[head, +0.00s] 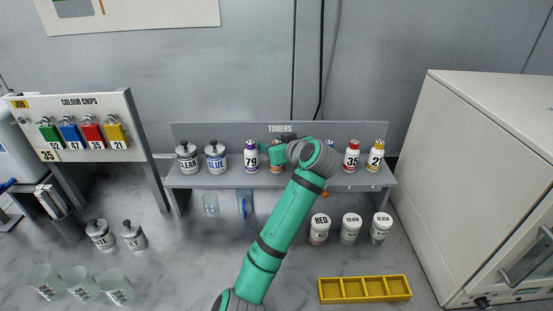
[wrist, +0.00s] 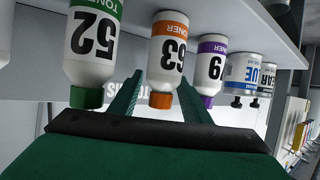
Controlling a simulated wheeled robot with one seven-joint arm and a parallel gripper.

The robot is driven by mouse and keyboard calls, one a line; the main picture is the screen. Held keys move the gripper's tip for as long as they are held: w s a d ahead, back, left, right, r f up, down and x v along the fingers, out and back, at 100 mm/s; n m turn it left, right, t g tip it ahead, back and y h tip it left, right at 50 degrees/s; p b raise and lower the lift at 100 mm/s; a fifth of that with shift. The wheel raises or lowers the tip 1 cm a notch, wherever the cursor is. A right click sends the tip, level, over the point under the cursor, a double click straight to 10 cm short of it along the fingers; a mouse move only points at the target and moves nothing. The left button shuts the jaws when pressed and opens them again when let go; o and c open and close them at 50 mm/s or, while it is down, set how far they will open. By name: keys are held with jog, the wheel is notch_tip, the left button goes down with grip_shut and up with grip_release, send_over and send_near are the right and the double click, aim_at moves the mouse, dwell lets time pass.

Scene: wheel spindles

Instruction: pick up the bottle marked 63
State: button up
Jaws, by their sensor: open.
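The bottle marked 63 (wrist: 168,52) is white with an orange band and orange cap. It appears upside down in the wrist view, which is inverted. In the head view it stands on the toners shelf (head: 210,180), mostly hidden behind my arm. My gripper (wrist: 160,88) is open and empty, its two green fingers pointing toward bottle 63. The cap shows between the fingers. I cannot tell how much gap is left to the bottle.
Bottle 52 (wrist: 92,45), green-capped, and purple bottle 79 (head: 250,157) stand on either side of it. Blue (head: 215,158) and clear (head: 187,158) tins, red bottle 35 (head: 351,157) and yellow bottle 21 (head: 376,157) share the shelf. A white cabinet (head: 470,170) stands at right.

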jog(key=shift+w+a+f, duration=0.15)
jog(key=shift+w+a, duration=0.1)
jog(key=shift+w, duration=0.1)
grip_shut()
